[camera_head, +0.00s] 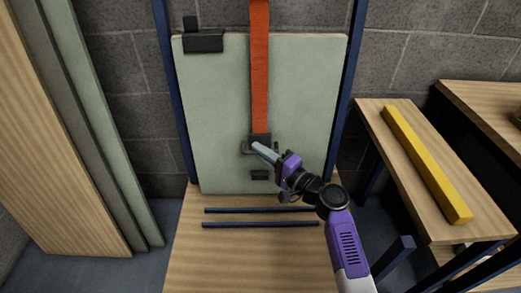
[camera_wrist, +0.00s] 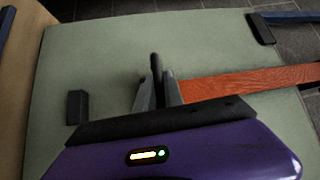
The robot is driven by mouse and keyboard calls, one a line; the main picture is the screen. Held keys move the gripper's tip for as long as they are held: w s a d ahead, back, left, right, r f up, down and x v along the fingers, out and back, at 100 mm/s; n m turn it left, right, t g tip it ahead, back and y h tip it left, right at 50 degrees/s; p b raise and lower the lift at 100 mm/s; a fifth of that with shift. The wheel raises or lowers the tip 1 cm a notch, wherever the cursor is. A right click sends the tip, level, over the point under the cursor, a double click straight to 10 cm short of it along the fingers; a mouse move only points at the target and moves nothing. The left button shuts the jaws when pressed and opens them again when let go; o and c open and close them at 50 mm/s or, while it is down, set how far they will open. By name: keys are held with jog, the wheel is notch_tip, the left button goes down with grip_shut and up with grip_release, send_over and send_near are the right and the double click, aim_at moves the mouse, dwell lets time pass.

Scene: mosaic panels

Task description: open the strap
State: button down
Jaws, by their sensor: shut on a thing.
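The orange-red strap (camera_head: 260,70) runs straight down the front of a pale green panel (camera_head: 215,115). Its lower end meets a dark buckle (camera_head: 260,139). My gripper (camera_head: 256,147) is at this buckle and shut on a dark upright part of it. In the wrist view, my gripper's fingers (camera_wrist: 158,92) close around that dark buckle part (camera_wrist: 155,65), and the strap (camera_wrist: 245,82) runs off to the right behind them. The fingers and gripper body hide most of the buckle there.
Blue posts (camera_head: 175,95) flank the panel. A yellow bar (camera_head: 425,160) lies on a wooden table (camera_head: 375,118) at the right. Boards (camera_head: 60,130) lean at the left.

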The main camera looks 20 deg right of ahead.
jog(key=f+b, duration=0.2)
jog(key=f, duration=0.1)
jog(key=f+b, duration=0.3)
jog(key=s+f+b, duration=0.1)
jog(key=f+b, duration=0.1)
jog(key=f, duration=0.1)
jog(key=shift+s+a+f+b, duration=0.1)
jog(key=shift+f+b, duration=0.15)
jog(key=shift+b, duration=0.05)
jog(key=shift+f, duration=0.15)
jog(key=c, duration=1.5)
grip_release()
jog(key=shift+o, duration=0.2)
jog(key=p+v, duration=0.2)
jog(key=v, duration=0.5)
jog(key=shift+s, duration=0.4)
